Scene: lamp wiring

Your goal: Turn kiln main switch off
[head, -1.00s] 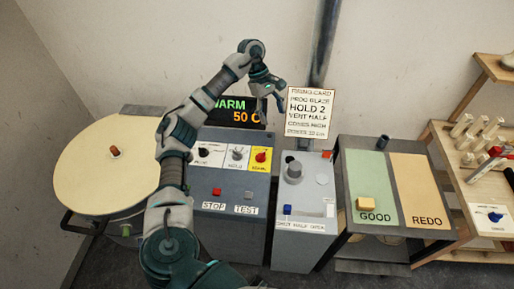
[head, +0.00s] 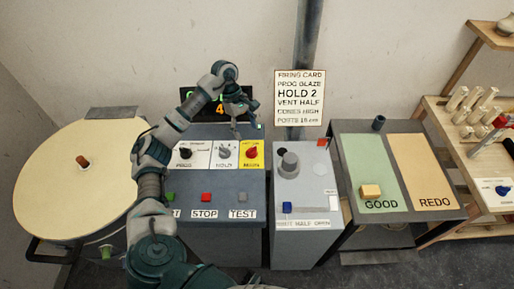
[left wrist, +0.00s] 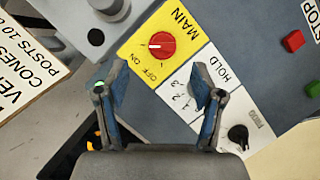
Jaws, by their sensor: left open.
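The main switch is a red knob (head: 252,153) on a yellow plate (head: 250,164) at the right end of the control panel. In the left wrist view the red knob (left wrist: 162,46) sits upper centre on the yellow plate marked MAIN, OFF and ON. Its white mark points left there, roughly toward the ON side. My left gripper (head: 240,127) is open and empty, above and behind the knob in the head view. In the left wrist view its fingers (left wrist: 158,88) are spread below the knob and apart from it. My right gripper is not in view.
The HOLD knob (head: 224,151) and PROG knob (head: 185,153) sit left of the switch. STOP (head: 206,197) and TEST (head: 242,197) buttons are below. A grey box (head: 305,210) with a large knob (head: 289,163) stands at right. A firing card (head: 300,97) hangs behind.

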